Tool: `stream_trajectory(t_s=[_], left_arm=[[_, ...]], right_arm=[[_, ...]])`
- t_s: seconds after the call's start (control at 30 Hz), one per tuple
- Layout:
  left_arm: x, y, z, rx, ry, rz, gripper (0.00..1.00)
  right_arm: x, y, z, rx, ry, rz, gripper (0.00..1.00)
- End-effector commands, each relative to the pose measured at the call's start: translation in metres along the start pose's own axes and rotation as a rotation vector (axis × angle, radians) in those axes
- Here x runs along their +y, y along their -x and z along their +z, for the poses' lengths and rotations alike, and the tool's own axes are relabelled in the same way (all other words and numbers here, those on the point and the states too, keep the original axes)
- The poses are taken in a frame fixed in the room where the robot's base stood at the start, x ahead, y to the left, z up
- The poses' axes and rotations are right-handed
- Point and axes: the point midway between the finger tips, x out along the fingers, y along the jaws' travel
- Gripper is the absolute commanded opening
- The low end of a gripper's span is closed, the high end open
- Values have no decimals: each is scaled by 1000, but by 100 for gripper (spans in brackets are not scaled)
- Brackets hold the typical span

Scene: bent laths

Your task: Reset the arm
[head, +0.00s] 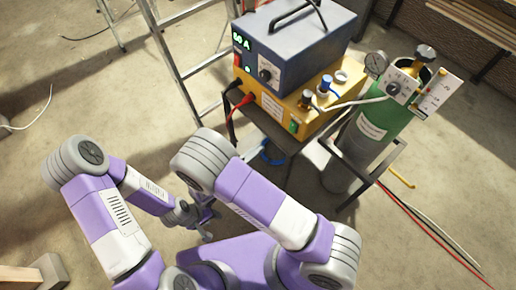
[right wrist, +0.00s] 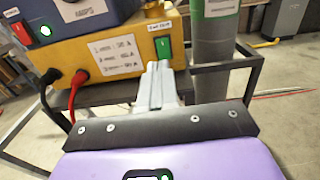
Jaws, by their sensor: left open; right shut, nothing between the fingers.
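My left arm folds down on the left of the head view. Its gripper (head: 209,225) is open and empty, low over the concrete floor beside my purple body. My right arm (head: 262,205) is bent, with its elbow raised in front of the welding machine. Its gripper cannot be made out clearly in the head view. In the right wrist view, the right gripper (right wrist: 159,68) is shut with nothing between its fingers. It points toward the yellow lower unit, and I cannot tell how close it is.
A blue power unit (head: 293,45) sits on a yellow base unit (head: 268,103) on a metal-framed cart. A green-and-grey gas cylinder (head: 352,150) stands right of it. A ladder (head: 181,75) stands behind. Open floor lies at left.

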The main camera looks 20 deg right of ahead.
Motion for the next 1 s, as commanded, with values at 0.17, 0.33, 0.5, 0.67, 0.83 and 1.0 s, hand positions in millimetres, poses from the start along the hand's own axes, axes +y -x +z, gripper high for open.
stream_trajectory(t_s=[0.17, 0.33, 0.5, 0.67, 0.83, 1.0], left_arm=[[0, 0, 0, 0, 0, 0, 43], [0, 0, 0, 0, 0, 0, 43], [0, 0, 0, 0, 0, 0, 43], [0, -1, 0, 0, 0, 0, 43], [-1, -2, 0, 0, 0, 0, 43], [-1, -3, 0, 0, 0, 0, 43]], right_arm=[[0, 0, 0, 0, 0, 1, 0], [0, 0, 0, 1, 0, 0, 0], [-20, -12, -22, 100, 20, -87, 0], [-88, -20, -87, 425, 24, -386, 0], [-157, 22, -148, 812, -103, -811, 0], [-174, 81, -180, 1101, -379, -1234, 0]])
